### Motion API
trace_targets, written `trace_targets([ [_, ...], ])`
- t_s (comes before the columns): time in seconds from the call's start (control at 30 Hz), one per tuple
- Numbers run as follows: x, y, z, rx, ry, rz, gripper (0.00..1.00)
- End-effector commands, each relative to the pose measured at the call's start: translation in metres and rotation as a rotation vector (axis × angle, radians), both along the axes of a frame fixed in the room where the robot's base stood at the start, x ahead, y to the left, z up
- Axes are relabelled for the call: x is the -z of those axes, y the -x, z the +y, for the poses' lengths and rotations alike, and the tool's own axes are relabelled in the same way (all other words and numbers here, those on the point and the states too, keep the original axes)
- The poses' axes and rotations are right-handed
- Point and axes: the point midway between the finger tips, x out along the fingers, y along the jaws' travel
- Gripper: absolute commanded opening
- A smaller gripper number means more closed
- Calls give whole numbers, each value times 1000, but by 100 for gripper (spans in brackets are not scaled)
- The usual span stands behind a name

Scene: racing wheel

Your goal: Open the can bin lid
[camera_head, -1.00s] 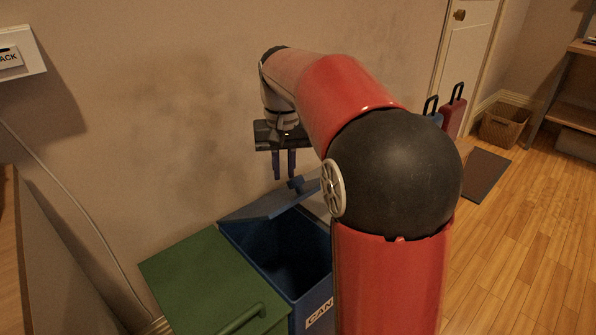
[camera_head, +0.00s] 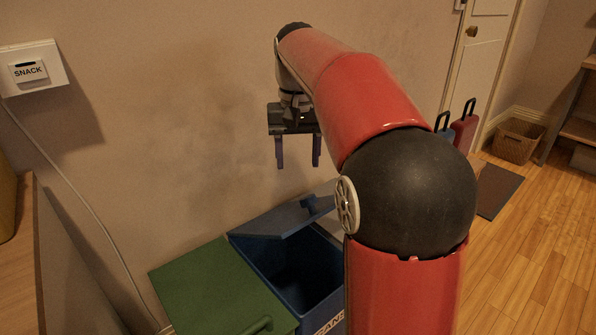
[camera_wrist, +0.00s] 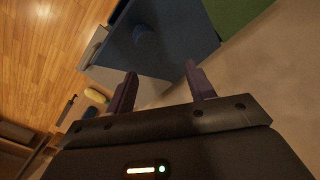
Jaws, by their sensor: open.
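The blue can bin (camera_head: 292,272) stands against the wall with "CANS" lettering partly visible on its front. Its blue lid (camera_head: 283,217) is raised and tilted back toward the wall, and the dark inside shows. A small knob-like handle (camera_head: 309,202) sits on the lid. My gripper (camera_head: 298,164) is open and empty above the lid, apart from it. In the wrist view the blue lid (camera_wrist: 160,42) shows beyond the open fingers (camera_wrist: 162,82), with its handle (camera_wrist: 143,36) near the middle.
A green-lidded bin (camera_head: 222,292) stands directly left of the can bin. A counter (camera_head: 62,275) is at the far left, under a wall sign (camera_head: 30,71) reading "SNACK". Suitcases (camera_head: 464,128), a mat (camera_head: 497,190) and a wicker basket (camera_head: 517,140) are at the right, with open wood floor.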

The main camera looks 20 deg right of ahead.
Motion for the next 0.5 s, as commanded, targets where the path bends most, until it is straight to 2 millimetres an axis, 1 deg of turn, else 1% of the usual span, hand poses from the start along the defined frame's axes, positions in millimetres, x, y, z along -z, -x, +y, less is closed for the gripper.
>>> trace_targets([
  [0.03, -6, 0, 0, 0, 0, -1, 54],
  [0.13, -13, 0, 0, 0, 0, 0, 54],
  [0.4, -15, 0, 0, -1, 0, 2, 54],
  [0.43, -15, 0, 0, -1, 0, 2, 53],
  [0.5, -15, 2, 1, -2, 0, -1, 43],
])
